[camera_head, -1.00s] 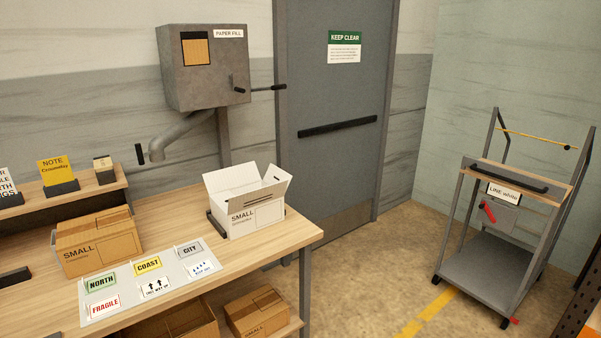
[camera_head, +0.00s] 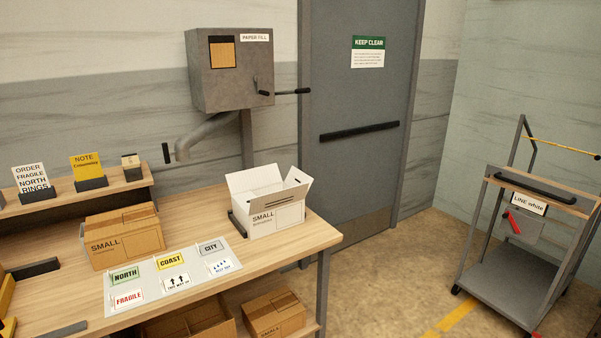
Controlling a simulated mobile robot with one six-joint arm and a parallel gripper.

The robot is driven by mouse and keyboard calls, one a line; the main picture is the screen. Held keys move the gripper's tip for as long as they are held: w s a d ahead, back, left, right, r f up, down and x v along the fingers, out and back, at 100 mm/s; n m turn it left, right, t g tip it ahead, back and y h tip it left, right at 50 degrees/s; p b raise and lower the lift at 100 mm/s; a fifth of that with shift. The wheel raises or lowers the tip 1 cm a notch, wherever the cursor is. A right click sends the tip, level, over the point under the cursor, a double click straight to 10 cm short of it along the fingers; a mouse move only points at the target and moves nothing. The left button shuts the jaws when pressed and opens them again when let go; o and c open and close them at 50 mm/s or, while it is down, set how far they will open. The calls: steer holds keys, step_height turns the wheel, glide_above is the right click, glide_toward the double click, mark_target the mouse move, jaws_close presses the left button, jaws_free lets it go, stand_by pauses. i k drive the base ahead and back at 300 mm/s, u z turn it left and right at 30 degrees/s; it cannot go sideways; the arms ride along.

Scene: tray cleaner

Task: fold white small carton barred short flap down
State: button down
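The white small carton (camera_head: 277,219) stands upright on the right end of the wooden table, with "SMALL" printed on its front. Its top flaps are up and spread outward. A short flap (camera_head: 297,194) on the right side leans outward and carries a small dark mark near its upper edge. A front flap with a dark bar on it (camera_head: 263,204) also shows. The inside of the carton is mostly hidden. A dark bracket touches or stands close to its left side. My gripper is not in view.
A brown small carton (camera_head: 124,237) and a label sheet (camera_head: 146,284) lie on the table (camera_head: 217,202) to the left. The paper fill machine (camera_head: 230,70) hangs behind, its spout left of the white carton. A cart (camera_head: 512,275) stands at right, with free floor between.

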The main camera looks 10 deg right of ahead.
mark_target(295, 178)
steer(key=i, duration=0.9)
steer(key=u, duration=0.05)
steer(key=k, duration=0.4)
steer(key=u, duration=0.9)
